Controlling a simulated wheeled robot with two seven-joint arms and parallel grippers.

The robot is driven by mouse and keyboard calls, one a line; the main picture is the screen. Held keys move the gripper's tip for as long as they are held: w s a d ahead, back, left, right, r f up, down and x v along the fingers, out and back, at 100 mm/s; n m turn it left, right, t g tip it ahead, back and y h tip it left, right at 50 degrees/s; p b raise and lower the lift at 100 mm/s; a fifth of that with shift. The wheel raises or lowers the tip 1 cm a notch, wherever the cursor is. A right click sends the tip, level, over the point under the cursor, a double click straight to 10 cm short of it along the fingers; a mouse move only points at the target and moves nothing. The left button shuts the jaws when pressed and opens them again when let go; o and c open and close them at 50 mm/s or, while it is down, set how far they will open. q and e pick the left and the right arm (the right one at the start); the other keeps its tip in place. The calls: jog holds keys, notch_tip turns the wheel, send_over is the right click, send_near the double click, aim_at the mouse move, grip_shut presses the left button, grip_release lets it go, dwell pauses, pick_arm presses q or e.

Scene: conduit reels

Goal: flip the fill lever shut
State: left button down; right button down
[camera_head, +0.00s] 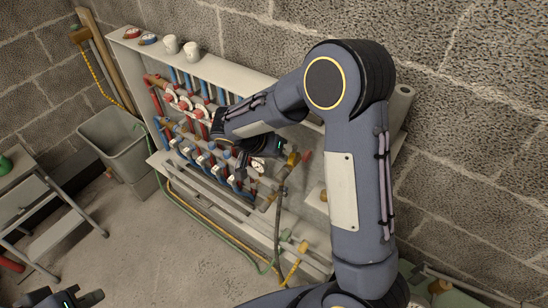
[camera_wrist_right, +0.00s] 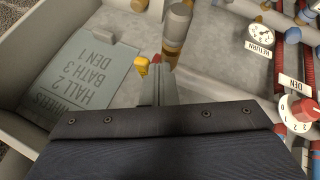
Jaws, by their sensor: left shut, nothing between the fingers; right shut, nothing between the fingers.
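A small yellow handle (camera_head: 292,158), which looks like the fill lever, sits at the right end of the pipework in the wall cabinet. In the right wrist view the yellow handle (camera_wrist_right: 141,67) shows just left of the fingertips, with a bit of red beside it. My right gripper (camera_wrist_right: 158,75) is shut and empty, close to the handle; I cannot tell whether they touch. In the head view the right gripper (camera_head: 274,147) is partly hidden by my own arm. My left gripper (camera_head: 98,297) is shut and empty at the bottom left, far from the cabinet.
The open cabinet (camera_head: 130,42) holds red and blue pipes. A gauge marked RETURN (camera_wrist_right: 262,37) and a red DEN knob (camera_wrist_right: 302,110) are right of my right gripper. A lettered grey plate (camera_wrist_right: 78,72) lies left. A grey bin (camera_head: 112,135) and step stool (camera_head: 45,215) stand left.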

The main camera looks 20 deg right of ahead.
aim_at(292, 163)
jog(key=s+n+t+b, duration=0.1)
jog(key=n+b, duration=0.1)
jog(key=s+d+n+t+b, duration=0.1)
jog(key=n+b, duration=0.1)
jog(key=b, duration=0.1)
jog(key=s+d+n+t+y+b, duration=0.1)
jog(key=n+t+b, duration=0.1)
jog(key=b, duration=0.1)
jog(key=shift+d+f, duration=0.15)
jog(key=shift+f, duration=0.15)
jog(key=n+b, duration=0.1)
jog(key=d+n+t+y+b, duration=0.1)
jog(key=s+d+n, duration=0.1)
jog(key=shift+r+n+y+b, duration=0.3)
jog(key=shift+b, duration=0.1)
jog(key=shift+w, duration=0.1)
jog(key=shift+w, duration=0.7)
